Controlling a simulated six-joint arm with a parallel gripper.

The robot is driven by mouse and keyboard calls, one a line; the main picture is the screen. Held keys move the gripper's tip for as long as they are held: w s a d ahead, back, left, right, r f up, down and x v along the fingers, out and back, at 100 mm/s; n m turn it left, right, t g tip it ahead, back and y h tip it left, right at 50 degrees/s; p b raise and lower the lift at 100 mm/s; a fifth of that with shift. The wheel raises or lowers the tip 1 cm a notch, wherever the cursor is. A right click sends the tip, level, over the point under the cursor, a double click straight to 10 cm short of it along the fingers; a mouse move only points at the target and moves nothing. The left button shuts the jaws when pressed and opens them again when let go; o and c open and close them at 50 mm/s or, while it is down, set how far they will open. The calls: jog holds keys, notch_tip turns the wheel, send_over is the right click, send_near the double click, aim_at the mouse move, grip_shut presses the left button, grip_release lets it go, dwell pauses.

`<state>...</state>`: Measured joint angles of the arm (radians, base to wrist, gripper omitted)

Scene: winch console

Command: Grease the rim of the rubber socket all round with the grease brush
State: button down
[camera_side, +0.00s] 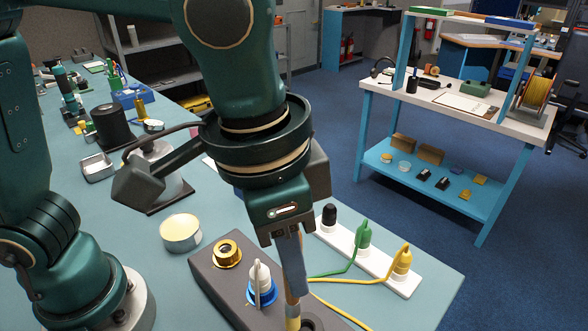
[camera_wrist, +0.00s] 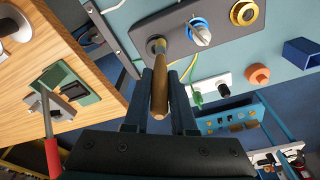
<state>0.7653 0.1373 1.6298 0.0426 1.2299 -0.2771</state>
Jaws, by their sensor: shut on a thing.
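My gripper (camera_side: 290,265) is shut on the grease brush, its fingers on either side of the handle. The brush points down; its yellow band (camera_side: 293,311) shows low in the side view and its wooden handle (camera_wrist: 159,95) in the wrist view. The brush's lower end is at the dark rubber socket (camera_side: 315,324), at the near end of the grey console (camera_side: 222,287). The bristles are mostly hidden, so I cannot tell whether they touch the rim or whether grease is on it.
A blue socket with a white plug (camera_side: 261,277) and a brass socket (camera_side: 228,253) stand on the console beside the brush. A round tin (camera_side: 181,232) is left of it. A white strip (camera_side: 338,237) with black, green and yellow plugs is to the right, with cables nearby.

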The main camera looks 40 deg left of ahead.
jog(key=shift+s+d+f, duration=0.1)
jog(key=shift+s+d, duration=0.25)
jog(key=shift+w+a, duration=0.35)
jog(key=shift+a, duration=0.1)
jog(key=shift+s+d, duration=0.2)
jog(key=shift+d, duration=0.25)
dwell(2.8)
